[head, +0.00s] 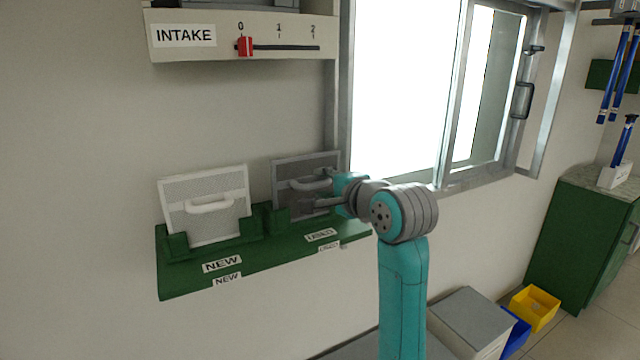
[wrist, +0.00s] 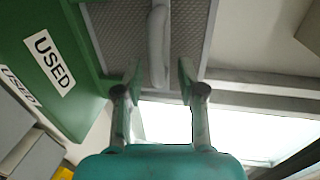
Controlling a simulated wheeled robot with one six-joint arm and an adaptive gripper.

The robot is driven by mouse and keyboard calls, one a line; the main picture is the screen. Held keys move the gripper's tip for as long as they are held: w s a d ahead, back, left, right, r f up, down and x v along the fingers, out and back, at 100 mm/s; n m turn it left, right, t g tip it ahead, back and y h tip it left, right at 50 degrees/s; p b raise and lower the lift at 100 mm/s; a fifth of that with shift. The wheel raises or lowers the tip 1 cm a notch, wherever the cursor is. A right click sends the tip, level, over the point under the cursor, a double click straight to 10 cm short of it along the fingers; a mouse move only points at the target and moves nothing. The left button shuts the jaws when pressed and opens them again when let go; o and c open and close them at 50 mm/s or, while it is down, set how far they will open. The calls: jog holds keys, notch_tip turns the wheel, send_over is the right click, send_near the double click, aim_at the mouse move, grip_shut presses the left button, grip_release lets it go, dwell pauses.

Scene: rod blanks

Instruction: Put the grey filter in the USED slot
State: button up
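The grey filter (head: 290,170) stands upright in the right-hand slot of the green shelf (head: 190,278), whose label reads USED in the wrist view (wrist: 48,62). Its mesh face (wrist: 110,35) and pale handle (wrist: 158,45) show in the wrist view. My gripper (head: 323,187) is at the filter's front. In the wrist view my gripper (wrist: 159,75) is open, with one finger on each side of the handle and a gap visible on both sides. My gripper hides part of the filter's right side in the head view.
A white filter (head: 228,188) stands in the left slot, labelled NEW. The INTAKE panel (head: 200,50) with a red slider (head: 245,46) at 0 is above. A window frame (head: 344,110) is at right. Yellow (head: 535,308) and blue (head: 516,335) bins stand below.

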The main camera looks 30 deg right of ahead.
jog(key=s+r, duration=0.1)
jog(key=s, duration=0.8)
jog(key=shift+s+r, duration=0.15)
jog(key=shift+r, duration=0.25)
jog(key=shift+f, duration=0.1)
jog(key=s+a+f+n, duration=0.2)
jog(key=s+a+f, duration=0.1)
jog(key=f, duration=0.8)
jog(key=s+a+f+n, duration=0.2)
jog(key=s+f, duration=0.2)
jog(key=f, duration=0.6)
jog(key=s+a+f+n, duration=0.3)
jog(key=f, duration=0.8)
jog(key=s+a+f+n+h, duration=0.15)
jog(key=s+f, duration=0.25)
jog(key=s, duration=0.4)
jog(key=s+a+f+n+y, duration=0.1)
jog(key=s+f+n, duration=0.25)
jog(key=s, duration=0.35)
jog(key=s+a+n+g, duration=0.1)
jog(key=s+n, duration=0.5)
jog(key=s, duration=1.1)
jog(key=shift+s+a+r, duration=0.15)
jog(key=shift+s+a, duration=0.15)
jog(key=shift+a, duration=0.35)
